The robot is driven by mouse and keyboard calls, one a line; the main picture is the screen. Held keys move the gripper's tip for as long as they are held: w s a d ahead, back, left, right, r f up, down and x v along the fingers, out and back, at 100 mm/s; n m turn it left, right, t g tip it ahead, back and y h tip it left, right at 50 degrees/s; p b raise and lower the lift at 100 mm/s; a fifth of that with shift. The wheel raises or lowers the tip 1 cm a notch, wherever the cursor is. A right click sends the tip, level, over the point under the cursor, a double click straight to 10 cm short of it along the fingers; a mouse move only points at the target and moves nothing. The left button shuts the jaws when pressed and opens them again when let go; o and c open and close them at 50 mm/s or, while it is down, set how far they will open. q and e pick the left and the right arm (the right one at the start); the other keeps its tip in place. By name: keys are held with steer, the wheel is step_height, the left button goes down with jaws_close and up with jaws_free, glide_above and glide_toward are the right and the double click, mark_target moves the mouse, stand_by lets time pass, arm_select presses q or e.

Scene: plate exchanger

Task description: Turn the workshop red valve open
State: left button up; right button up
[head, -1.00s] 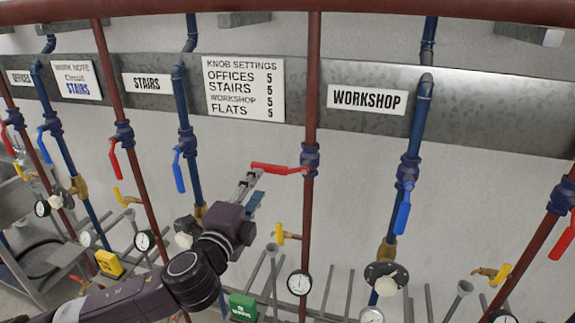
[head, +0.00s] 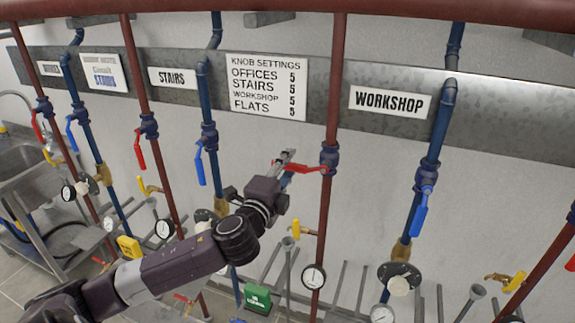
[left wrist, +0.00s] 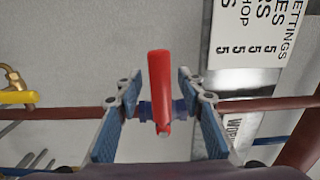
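The workshop red valve shows in the head view as a red lever handle (head: 309,169) on a dark blue valve body (head: 329,158) on the red pipe left of the WORKSHOP sign (head: 389,103). The handle points left, roughly level and across the pipe. My left gripper (head: 286,163) is at the handle's free end and hides part of it. In the left wrist view the red handle (left wrist: 160,85) stands between the two spread fingers of my left gripper (left wrist: 161,78), with a gap on each side. My right gripper is not in view.
A blue lever valve (head: 421,210) hangs on the blue pipe to the right. Below are a yellow-handled tap (head: 297,231), a gauge (head: 313,276) and a green box (head: 257,298). Red and blue pipes with other valves stand left; a sink bench (head: 35,190) is far left.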

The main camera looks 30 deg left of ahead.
arm_select(q)
jaws_close()
steer(key=shift+w+f, duration=0.1)
steer(key=shift+f, duration=0.05)
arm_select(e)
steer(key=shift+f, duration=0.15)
